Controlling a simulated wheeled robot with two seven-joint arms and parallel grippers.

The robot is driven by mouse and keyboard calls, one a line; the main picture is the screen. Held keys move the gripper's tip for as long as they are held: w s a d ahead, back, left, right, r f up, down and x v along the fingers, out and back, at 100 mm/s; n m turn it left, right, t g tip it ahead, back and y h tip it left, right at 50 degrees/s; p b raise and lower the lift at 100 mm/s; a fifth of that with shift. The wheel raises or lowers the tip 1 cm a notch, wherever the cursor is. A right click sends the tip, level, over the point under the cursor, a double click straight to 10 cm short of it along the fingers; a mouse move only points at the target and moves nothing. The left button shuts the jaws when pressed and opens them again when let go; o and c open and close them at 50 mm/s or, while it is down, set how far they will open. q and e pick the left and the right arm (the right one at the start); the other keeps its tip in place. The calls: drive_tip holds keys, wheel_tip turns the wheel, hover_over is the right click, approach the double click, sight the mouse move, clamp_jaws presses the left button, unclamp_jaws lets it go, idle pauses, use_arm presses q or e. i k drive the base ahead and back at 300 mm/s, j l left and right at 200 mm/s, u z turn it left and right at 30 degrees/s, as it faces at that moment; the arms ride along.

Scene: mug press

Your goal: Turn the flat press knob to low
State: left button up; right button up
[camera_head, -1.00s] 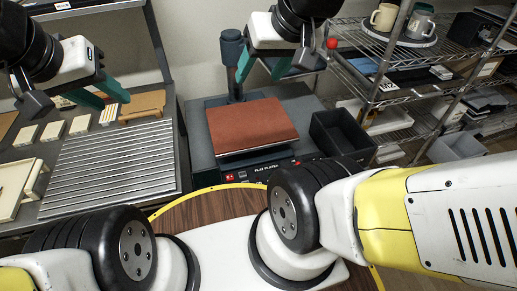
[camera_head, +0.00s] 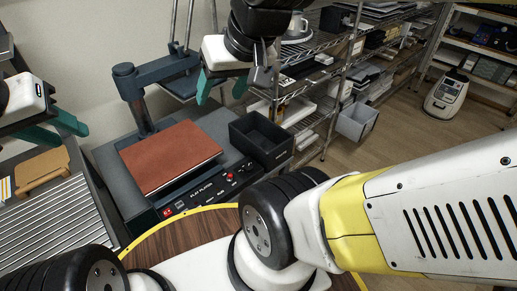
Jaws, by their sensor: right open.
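The flat press (camera_head: 120,212) stands left of centre with a rust-red platen (camera_head: 170,156) on top.
A black open bin (camera_head: 262,139) stands right of the press. A wire shelf (camera_head: 325,72) with mugs and trays is behind it. A slatted rack (camera_head: 50,222) and tan board (camera_head: 42,170) lie at left. A grey bin (camera_head: 356,122) and white appliance (camera_head: 446,94) stand further right.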

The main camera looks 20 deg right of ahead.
sight(248, 167)
drive_tip(key=z, duration=0.95)
drive_tip(key=k+j+u, duration=0.1)
drive_tip(key=j+u, duration=0.15)
drive_tip(key=j, duration=0.3)
